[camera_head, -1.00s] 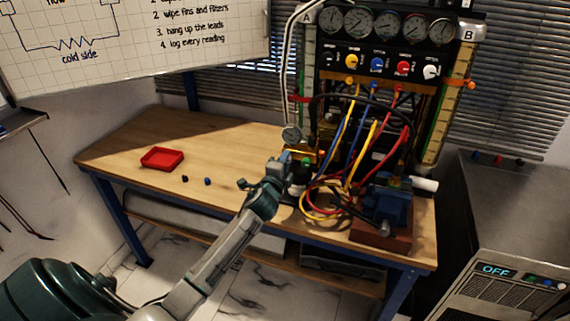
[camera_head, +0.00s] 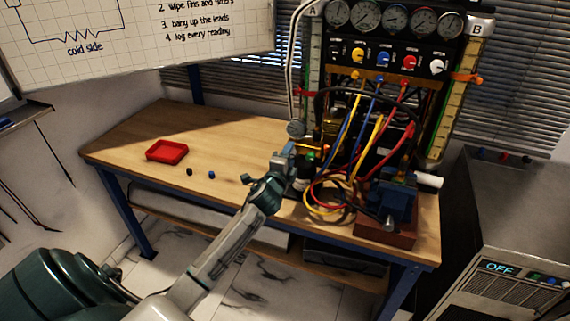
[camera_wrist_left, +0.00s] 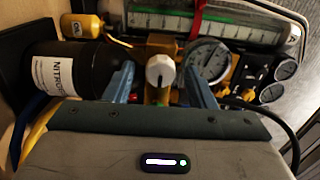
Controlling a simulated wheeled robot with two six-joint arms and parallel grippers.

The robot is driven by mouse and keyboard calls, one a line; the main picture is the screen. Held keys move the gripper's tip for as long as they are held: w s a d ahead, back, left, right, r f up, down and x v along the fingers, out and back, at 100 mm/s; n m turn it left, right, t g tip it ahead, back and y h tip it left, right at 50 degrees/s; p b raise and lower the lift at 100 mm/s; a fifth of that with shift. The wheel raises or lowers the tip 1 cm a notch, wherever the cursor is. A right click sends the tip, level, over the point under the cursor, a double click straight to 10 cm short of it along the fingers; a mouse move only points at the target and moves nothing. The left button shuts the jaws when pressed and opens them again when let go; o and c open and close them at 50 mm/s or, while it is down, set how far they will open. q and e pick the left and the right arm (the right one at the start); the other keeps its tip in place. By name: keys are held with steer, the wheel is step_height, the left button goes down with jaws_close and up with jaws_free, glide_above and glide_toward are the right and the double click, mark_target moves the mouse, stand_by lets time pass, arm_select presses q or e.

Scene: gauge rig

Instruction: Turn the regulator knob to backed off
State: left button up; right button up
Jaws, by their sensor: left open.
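In the left wrist view the regulator knob (camera_wrist_left: 160,71) is a pale round knob with a dark mark, on a brass-coloured body. My left gripper (camera_wrist_left: 163,88) is open, with one blue-grey finger on each side of the knob. I cannot tell whether either finger touches it. A round white-faced gauge (camera_wrist_left: 207,60) sits just right of the knob. In the head view my left gripper (camera_head: 268,172) is at the front of the rig, by the hoses; the knob cannot be made out there. My right gripper is not in view.
A black nitrogen cylinder (camera_wrist_left: 65,78) and a yellow bottle (camera_wrist_left: 80,26) stand close on the left. Coloured hoses (camera_head: 330,190) and a blue vise (camera_head: 390,200) are right of the gripper.

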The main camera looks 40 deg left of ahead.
arm_select(q)
steer(key=b+v, duration=0.2)
steer(key=v, duration=0.8)
steer(key=shift+s+b, duration=0.15)
steer(key=shift+b, duration=0.15)
steer(key=s+d+f+n+g+h, duration=0.1)
steer(key=s+d+f+n+g, duration=0.4)
steer(key=s, duration=0.5)
steer(key=s+d+f+n+g+h, duration=0.2)
steer(key=s+d+f+n+g, duration=0.15)
steer(key=s+f, duration=0.55)
steer(key=s+d+f+n+g+h, duration=0.1)
steer(key=s+d+f+n+g, duration=0.4)
steer(key=s, duration=0.7)
steer(key=a+f+g, duration=0.1)
steer(key=a+f, duration=0.1)
steer(key=f, duration=1.2)
steer(key=a+f+g, duration=0.1)
steer(key=a+f, duration=0.1)
steer(key=f, duration=1.3)
steer(key=s+f, duration=1.8)
steer(key=shift+s+a+f+n+g, duration=0.2)
steer(key=shift+s+a+n+g, duration=0.15)
steer(key=shift+s+a+n, duration=0.1)
